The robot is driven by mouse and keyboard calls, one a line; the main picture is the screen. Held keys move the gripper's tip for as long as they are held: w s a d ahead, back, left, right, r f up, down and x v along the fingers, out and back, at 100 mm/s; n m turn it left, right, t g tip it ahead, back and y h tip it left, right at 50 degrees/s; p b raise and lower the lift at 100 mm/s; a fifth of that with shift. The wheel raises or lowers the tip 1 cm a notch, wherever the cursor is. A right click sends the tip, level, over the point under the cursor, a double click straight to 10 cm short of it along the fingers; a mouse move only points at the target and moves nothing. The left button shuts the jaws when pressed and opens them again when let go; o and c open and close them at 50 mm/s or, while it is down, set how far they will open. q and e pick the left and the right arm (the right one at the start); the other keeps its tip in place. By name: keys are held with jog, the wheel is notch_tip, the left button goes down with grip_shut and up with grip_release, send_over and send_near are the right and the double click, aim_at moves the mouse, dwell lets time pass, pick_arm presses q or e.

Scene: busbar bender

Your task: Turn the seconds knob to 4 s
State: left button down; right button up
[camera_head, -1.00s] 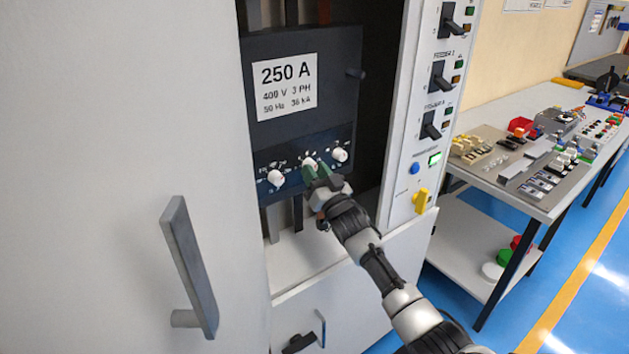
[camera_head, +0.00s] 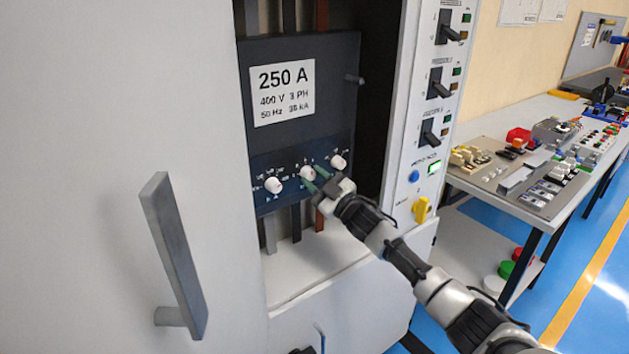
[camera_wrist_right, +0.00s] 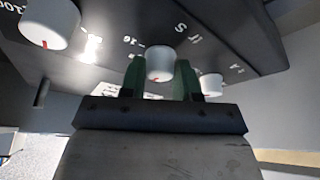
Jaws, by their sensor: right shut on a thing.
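Three white knobs sit in a row on the dark lower strip of the breaker panel (camera_head: 338,110). The middle knob (camera_head: 307,173) is between the green fingertips of my right gripper (camera_head: 314,179), which is shut on it. The left knob (camera_head: 273,185) and right knob (camera_head: 338,162) are free. The small scale numbers are too blurred to read the setting. My left gripper is not in view.
A grey cabinet door with a long handle (camera_head: 174,250) stands at the left. A workbench (camera_head: 516,206) with parts stands further right.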

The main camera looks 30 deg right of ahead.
jog(key=shift+n, duration=0.3)
jog(key=o, duration=0.9)
jog(key=b+v, duration=0.2)
jog(key=v, duration=0.9)
jog(key=shift+w, duration=0.1)
